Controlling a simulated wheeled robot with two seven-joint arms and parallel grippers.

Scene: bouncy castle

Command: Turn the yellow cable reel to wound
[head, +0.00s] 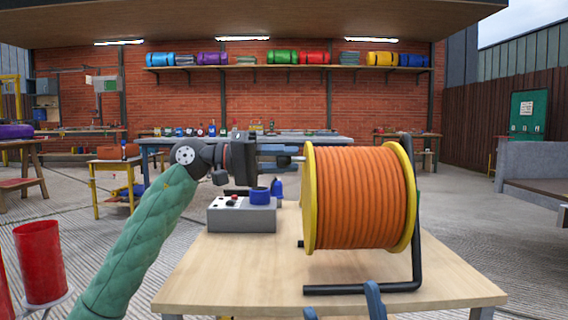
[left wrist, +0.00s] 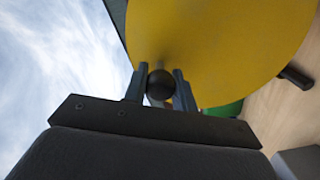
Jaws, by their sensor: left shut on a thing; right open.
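The cable reel has yellow flanges (head: 309,200) and a drum full of orange cable (head: 365,198). It stands on a black tube frame (head: 362,289) on a wooden table. My left gripper (head: 290,156) reaches in from the left at the upper part of the reel's left flange. In the left wrist view, my left gripper (left wrist: 160,88) is shut on a round dark knob (left wrist: 160,84) in front of the yellow flange (left wrist: 215,45). My right gripper (head: 343,305) is open and empty at the bottom, in front of the table.
The table's front left is clear. Red cylinders (head: 40,262) stand at the left.

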